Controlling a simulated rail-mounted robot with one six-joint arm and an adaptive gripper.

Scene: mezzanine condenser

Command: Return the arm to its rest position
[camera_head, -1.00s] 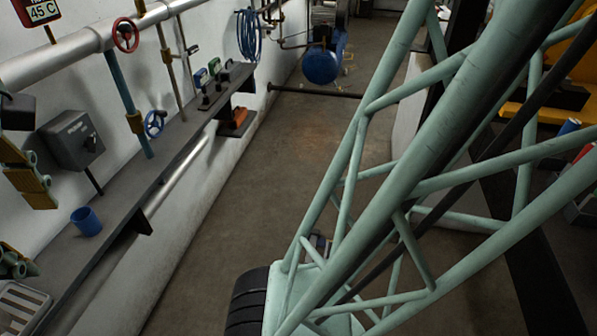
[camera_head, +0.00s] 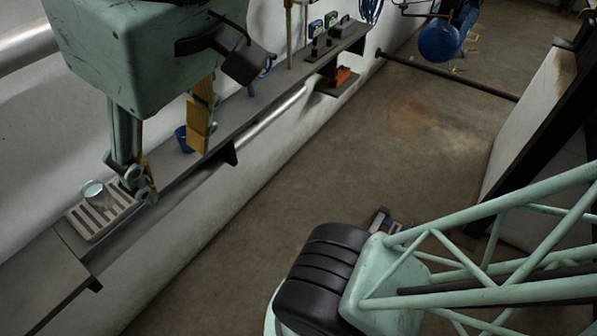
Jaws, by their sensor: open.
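My gripper (camera_head: 172,165) hangs at the upper left of the view, pointing down. My pale green truss arm (camera_head: 480,260) crosses the lower right.
A grey slatted rack (camera_head: 98,222) lies on the shelf with a small pale cup (camera_head: 93,191) on it. A blue cup (camera_head: 184,140) stands farther along, partly behind a finger. A blue tank (camera_head: 438,41) is at the back. The middle floor (camera_head: 330,165) is clear.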

